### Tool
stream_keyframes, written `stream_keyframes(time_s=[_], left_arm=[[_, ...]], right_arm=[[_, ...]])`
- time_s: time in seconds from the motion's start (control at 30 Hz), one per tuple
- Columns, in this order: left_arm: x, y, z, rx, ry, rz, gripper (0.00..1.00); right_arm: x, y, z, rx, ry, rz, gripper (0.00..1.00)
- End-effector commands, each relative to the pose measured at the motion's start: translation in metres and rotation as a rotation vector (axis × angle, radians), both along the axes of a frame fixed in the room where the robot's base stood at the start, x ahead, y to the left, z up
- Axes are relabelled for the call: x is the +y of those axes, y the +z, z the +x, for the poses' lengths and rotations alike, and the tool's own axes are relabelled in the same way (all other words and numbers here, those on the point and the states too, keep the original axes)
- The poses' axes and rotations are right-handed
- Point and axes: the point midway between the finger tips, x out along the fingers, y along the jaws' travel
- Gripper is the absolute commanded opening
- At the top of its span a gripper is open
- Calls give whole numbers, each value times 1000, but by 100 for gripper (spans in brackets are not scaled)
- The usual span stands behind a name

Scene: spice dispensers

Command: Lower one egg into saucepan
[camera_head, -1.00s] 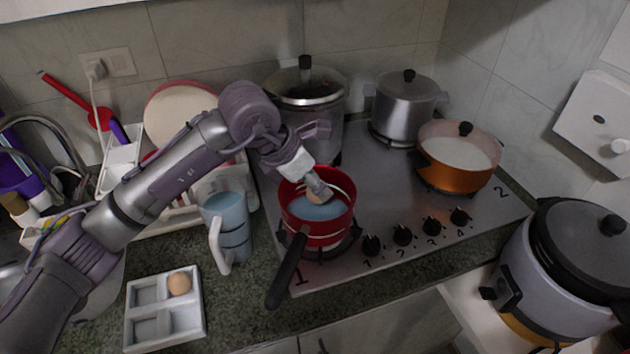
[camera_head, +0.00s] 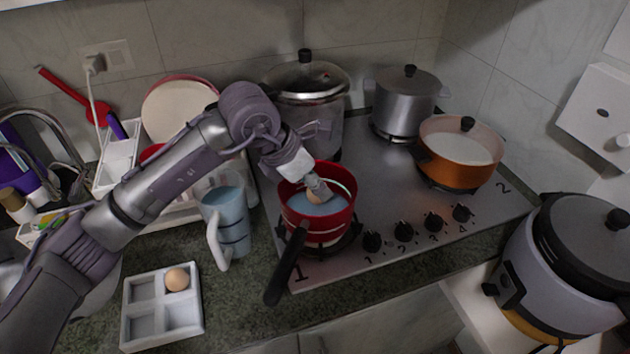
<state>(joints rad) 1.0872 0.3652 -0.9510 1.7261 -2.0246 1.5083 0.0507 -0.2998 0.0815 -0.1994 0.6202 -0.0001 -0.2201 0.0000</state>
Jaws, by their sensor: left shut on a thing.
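The red saucepan (camera_head: 318,225) stands on the front left burner, its black handle (camera_head: 288,266) pointing toward the front. It holds a pale blue liquid. My left gripper (camera_head: 318,192) reaches down inside the pan's rim, shut on a brown egg (camera_head: 314,197) just at or above the liquid; I cannot tell if the egg touches it. Another brown egg (camera_head: 177,279) sits in the back right compartment of the white egg tray (camera_head: 161,333) on the counter. The tray's other compartments are empty. My right gripper is not in view.
A blue jug (camera_head: 229,222) stands on the counter just left of the saucepan. A glass-lidded pot (camera_head: 308,105), a steel pot (camera_head: 405,100) and an orange pan (camera_head: 460,166) occupy the other burners. A rice cooker (camera_head: 560,260) stands at right. Stove knobs (camera_head: 403,231) line the front edge.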

Motion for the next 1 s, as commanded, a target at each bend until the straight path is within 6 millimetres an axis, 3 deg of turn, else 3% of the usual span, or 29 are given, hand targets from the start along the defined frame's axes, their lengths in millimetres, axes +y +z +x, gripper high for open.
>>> stream_keyframes(time_s=[1.0], left_arm=[[0, -16, 0, 0, 0, 0, 6]], right_arm=[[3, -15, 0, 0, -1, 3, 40]])
